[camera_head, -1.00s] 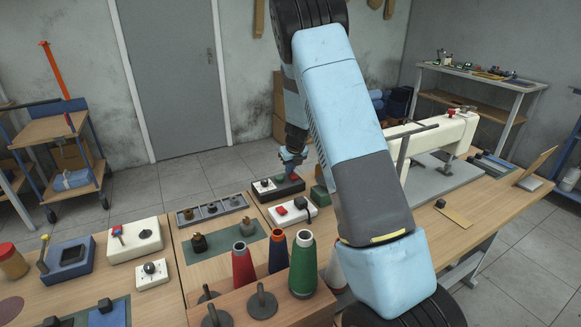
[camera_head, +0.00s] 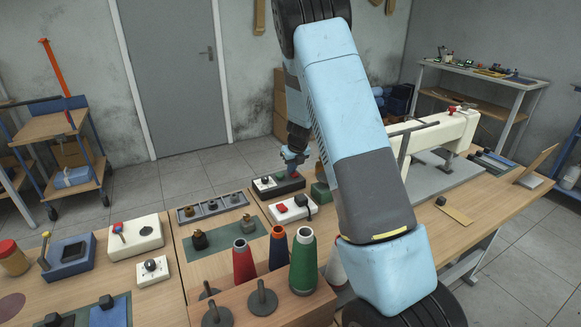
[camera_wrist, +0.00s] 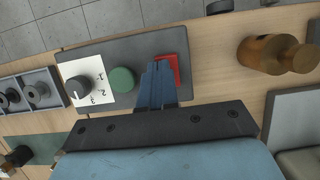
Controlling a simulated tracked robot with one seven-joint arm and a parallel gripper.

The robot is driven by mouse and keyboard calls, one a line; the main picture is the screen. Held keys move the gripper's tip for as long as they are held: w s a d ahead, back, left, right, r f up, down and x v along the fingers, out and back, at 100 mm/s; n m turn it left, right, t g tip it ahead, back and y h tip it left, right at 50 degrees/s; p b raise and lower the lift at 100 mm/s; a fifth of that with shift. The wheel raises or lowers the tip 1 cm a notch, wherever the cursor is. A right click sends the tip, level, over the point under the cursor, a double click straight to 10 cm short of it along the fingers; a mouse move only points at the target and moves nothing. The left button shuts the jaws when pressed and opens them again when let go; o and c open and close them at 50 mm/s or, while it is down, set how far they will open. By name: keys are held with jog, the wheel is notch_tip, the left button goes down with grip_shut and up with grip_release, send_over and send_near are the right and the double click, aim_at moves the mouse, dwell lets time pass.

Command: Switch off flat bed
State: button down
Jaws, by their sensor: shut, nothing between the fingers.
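A dark grey control box (camera_head: 279,189) stands on the table at centre. In the wrist view, the box (camera_wrist: 140,52) carries a black rotary knob (camera_wrist: 78,86) on a white plate marked 1, 2, 3, a round green button (camera_wrist: 122,79) and a square red button (camera_wrist: 175,65). My gripper (camera_wrist: 158,70) is shut and empty. Its fingertips overlap the left part of the red button; whether they touch it is unclear. In the head view, my gripper (camera_head: 293,168) is over the box's right part. A white sewing machine (camera_head: 440,132) with a grey bed stands right of my arm.
A white box with a red button (camera_head: 291,208) stands just in front of the dark box. A brass fitting (camera_wrist: 275,54) lies right of it in the wrist view. Thread cones (camera_head: 303,262) stand at the front. Other switch boxes (camera_head: 136,236) are at left.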

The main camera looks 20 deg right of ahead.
jog(key=shift+s+r, duration=0.1)
jog(key=shift+s, duration=0.05)
jog(key=a+v, duration=0.1)
jog(key=v, duration=1.2)
jog(key=shift+d+r, duration=0.35)
jog(key=shift+d, duration=0.15)
jog(key=shift+w+d+r, duration=0.15)
jog(key=shift+w+d, duration=0.3)
jog(key=shift+w, duration=0.2)
